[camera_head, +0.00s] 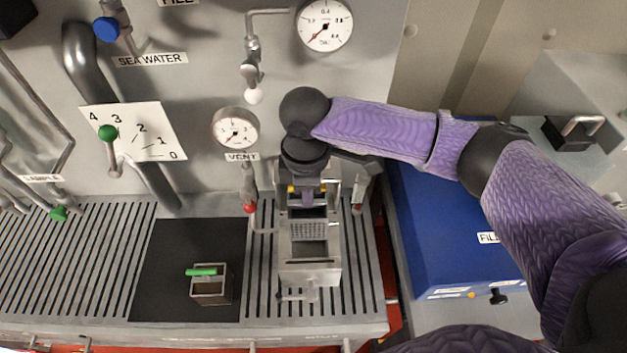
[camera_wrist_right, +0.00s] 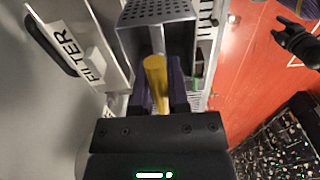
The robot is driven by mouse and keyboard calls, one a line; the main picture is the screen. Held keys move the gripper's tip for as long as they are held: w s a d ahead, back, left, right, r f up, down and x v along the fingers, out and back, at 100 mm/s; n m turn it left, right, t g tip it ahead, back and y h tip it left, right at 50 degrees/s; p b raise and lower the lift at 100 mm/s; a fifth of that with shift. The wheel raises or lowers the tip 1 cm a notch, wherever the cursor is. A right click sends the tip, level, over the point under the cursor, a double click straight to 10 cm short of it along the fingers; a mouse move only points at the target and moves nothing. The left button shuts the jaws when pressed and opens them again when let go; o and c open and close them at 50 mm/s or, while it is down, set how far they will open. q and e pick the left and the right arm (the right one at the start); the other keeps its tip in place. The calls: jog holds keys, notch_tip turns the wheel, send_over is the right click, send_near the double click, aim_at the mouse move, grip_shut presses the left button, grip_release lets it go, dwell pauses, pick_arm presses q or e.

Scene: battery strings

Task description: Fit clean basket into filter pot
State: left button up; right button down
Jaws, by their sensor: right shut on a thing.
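The clean basket (camera_head: 308,230) is a grey perforated metal box with a yellow handle. My right gripper (camera_head: 306,193) is shut on the yellow handle (camera_wrist_right: 156,85), with a purple finger on each side. The basket's perforated wall (camera_wrist_right: 155,12) shows beyond the fingers in the right wrist view. The filter pot (camera_head: 311,272) is a grey square housing on the slatted bench, below and in front of the gripper. The basket overlaps its open top in the head view; I cannot tell whether it is partly inside. My left gripper is not in view.
Another basket (camera_head: 210,288) with a green handle stands on a black mat (camera_head: 180,250) to the left. A plate lettered FILTER (camera_wrist_right: 75,45) stands close left of the gripper in the wrist view. A red-handled vent valve (camera_head: 249,207) and a blue box (camera_head: 445,235) flank the pot.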

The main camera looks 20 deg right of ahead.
aim_at(309, 211)
jog(key=shift+w, duration=0.1)
jog(key=shift+s+r, duration=0.1)
jog(key=shift+s, duration=0.35)
jog(key=shift+w+r+p, duration=0.1)
jog(key=shift+w+p, duration=0.05)
jog(key=shift+p, duration=0.55)
notch_tip(309, 211, down, 6)
jog(key=b, duration=0.3)
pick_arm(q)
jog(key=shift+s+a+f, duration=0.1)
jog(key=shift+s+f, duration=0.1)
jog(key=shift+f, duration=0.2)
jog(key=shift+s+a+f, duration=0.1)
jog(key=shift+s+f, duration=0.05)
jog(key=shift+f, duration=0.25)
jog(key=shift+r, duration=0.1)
